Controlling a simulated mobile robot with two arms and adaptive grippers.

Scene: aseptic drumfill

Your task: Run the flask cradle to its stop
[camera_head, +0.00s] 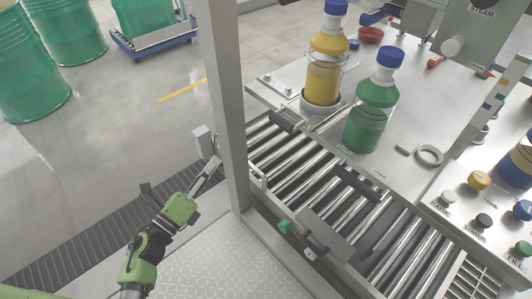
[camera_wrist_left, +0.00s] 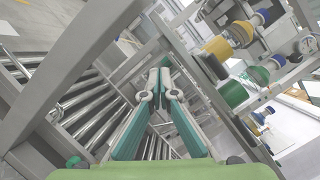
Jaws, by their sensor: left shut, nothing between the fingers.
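A yellow flask with a blue cap (camera_head: 325,72) stands upright in a round pale holder (camera_head: 320,106) on the steel table. This may be the flask cradle, but I cannot tell for sure. A green flask with a blue cap (camera_head: 372,110) stands on the table to its right. Both flasks also show tilted in the wrist view, yellow (camera_wrist_left: 218,48) and green (camera_wrist_left: 236,92). My left gripper (camera_head: 213,167) is shut and empty, beside the grey upright post and below a small pale bracket (camera_head: 203,142). In the wrist view its fingers (camera_wrist_left: 160,80) point among metal frame bars. My right gripper is not in view.
The grey post (camera_head: 231,110) stands between my left gripper and the table. A roller conveyor (camera_head: 300,165) runs along the table's front. Labelled knobs (camera_head: 484,220) sit on the right panel. Green drums (camera_head: 30,75) stand at the back left.

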